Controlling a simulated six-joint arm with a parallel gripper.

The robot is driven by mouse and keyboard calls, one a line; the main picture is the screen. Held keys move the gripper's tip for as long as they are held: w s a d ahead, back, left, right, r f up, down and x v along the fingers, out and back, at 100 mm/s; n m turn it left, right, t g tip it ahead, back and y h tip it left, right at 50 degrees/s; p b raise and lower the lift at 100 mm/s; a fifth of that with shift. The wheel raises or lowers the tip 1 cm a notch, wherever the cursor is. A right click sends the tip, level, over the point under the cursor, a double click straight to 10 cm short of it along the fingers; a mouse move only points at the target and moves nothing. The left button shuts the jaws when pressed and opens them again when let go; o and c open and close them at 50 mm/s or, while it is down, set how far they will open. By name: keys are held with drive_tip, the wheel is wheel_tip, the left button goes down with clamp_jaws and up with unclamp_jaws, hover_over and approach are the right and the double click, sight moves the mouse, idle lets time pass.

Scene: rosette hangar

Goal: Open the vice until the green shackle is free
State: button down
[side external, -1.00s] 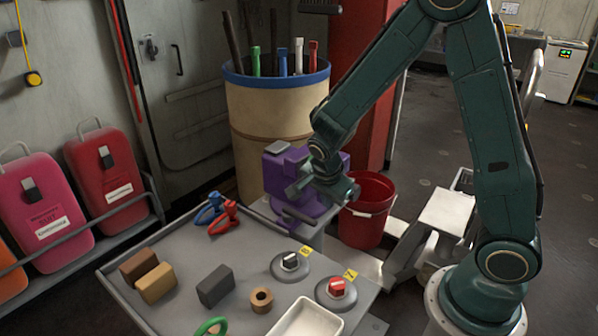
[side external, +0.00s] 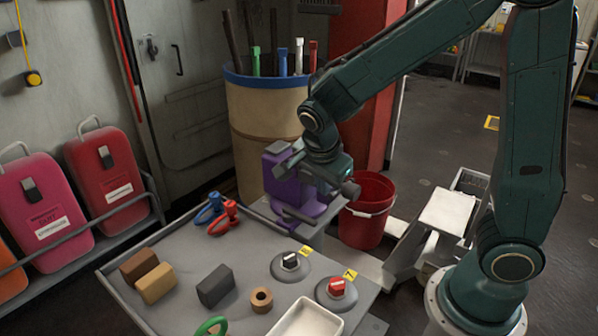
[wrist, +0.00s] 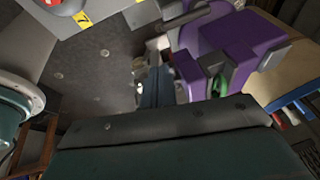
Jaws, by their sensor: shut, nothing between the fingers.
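The purple vice (side external: 290,187) stands behind the table's far right corner, beside the barrel. It also shows large in the wrist view (wrist: 228,42), with grey jaw plates. The green shackle (wrist: 219,86) shows there as a small green patch at the vice jaws, mostly hidden; I cannot tell how tightly it is held. My gripper (side external: 338,178) is shut and empty at the right side of the vice, covering part of it. Whether it touches the vice or its handle is unclear.
A red bucket (side external: 366,222) stands close to the right of my gripper. A tan barrel (side external: 262,120) holding rods rises behind the vice. The table carries blue (side external: 208,209) and red (side external: 224,218) shackles, several blocks, two knobs and a white tray (side external: 305,322).

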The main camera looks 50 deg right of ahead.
drive_tip(key=shift+s+a+r, duration=0.15)
drive_tip(key=shift+a+r, duration=0.4)
drive_tip(key=shift+a, duration=0.1)
drive_tip(key=shift+s+a+r, duration=0.15)
drive_tip(key=shift+a+r, duration=0.4)
drive_tip(key=shift+a, duration=0.1)
drive_tip(key=c, duration=1.6)
unclamp_jaws()
drive_tip(key=o, duration=0.7)
drive_tip(key=shift+w+d+n, duration=0.1)
drive_tip(key=shift+d+n, duration=0.15)
drive_tip(key=shift+n, duration=0.05)
drive_tip(key=shift+o, duration=0.2)
wheel_tip(320, 180, up, 4)
drive_tip(key=f+n+g+y, duration=0.1)
drive_tip(key=n+g+y, duration=0.15)
drive_tip(key=n, duration=1.65)
hover_over(352, 185)
drive_tip(key=shift+a+r+t+y, duration=0.2)
drive_tip(key=shift+a+t+y, duration=0.15)
drive_tip(key=shift+a+t, duration=0.1)
drive_tip(key=shift+f, duration=0.15)
drive_tip(key=f, duration=0.9)
drive_tip(key=d+f, duration=0.1)
drive_tip(key=f, duration=0.3)
drive_tip(key=shift+f, duration=0.2)
